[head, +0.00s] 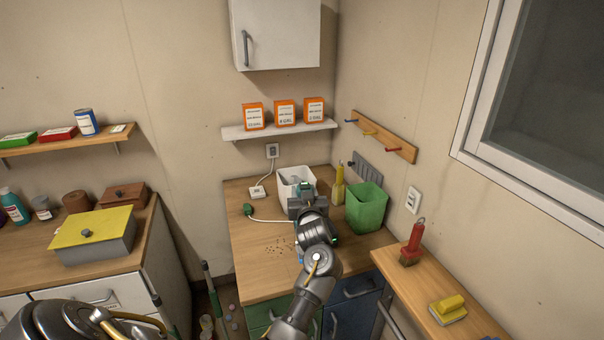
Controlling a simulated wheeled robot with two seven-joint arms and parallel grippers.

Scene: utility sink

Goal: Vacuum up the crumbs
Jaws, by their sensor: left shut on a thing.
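Small brown crumbs (280,246) lie scattered on the wooden counter (258,265), left of my left forearm. My left gripper (304,196) is over the back of the counter, at the front of a white bin (286,178). It is shut on a small grey-green thing (305,186), mostly hidden by the gripper; I cannot tell for sure whether this is the vacuum. A pale blue thing (298,254) shows partly behind my wrist. A green plug-like piece (248,209) lies on the counter with a white cord. My right gripper is not in view.
A green bin (366,207) and a yellow bottle (338,186) stand right of my gripper. A wall outlet (272,151) is behind. The counter's left front is clear apart from crumbs.

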